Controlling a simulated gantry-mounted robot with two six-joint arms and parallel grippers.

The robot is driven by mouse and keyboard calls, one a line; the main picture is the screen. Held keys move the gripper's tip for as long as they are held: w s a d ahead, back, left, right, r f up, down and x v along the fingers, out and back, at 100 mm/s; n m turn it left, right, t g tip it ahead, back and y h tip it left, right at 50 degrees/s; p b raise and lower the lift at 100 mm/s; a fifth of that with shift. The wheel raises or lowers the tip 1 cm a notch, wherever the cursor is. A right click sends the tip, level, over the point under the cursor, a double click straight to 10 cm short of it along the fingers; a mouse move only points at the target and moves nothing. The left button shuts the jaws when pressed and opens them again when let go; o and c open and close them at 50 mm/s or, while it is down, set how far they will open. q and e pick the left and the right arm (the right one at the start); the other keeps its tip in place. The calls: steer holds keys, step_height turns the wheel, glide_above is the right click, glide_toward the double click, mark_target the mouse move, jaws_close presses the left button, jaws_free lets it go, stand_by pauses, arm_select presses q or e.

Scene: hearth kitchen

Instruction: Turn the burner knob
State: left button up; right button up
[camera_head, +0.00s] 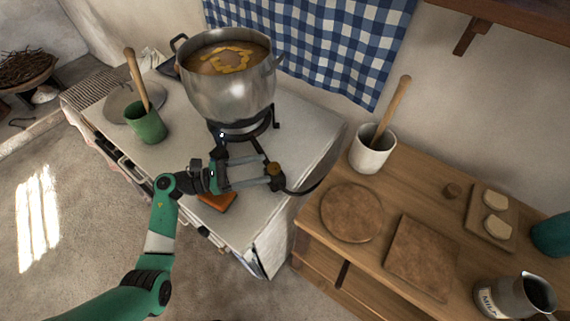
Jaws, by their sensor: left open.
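The burner knob (273,169) looks like a small brass-coloured knob in front of the black burner (262,128), beside a dark hose. A large steel pot (228,92) of soup stands on the burner. My left gripper (270,173) comes in from the left over the white stove top. Its two fingers are open, and the knob shows between or just at their tips. I cannot tell whether the fingers touch it. The gripper hides part of the burner's front. My right gripper does not show.
A green cup (146,124) with a wooden utensil stands left on the stove (290,110). An orange-brown flat item (217,201) lies under my wrist. The wooden counter (310,217) at right holds a white crock (372,155), boards and a milk jug (515,298).

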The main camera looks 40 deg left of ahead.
arm_select(q)
steer(key=b+x, duration=0.1)
steer(key=x, duration=0.6)
steer(key=shift+w+d+f, duration=0.1)
steer(key=shift+w+d, duration=0.1)
steer(key=shift+w, duration=0.1)
jaws_close()
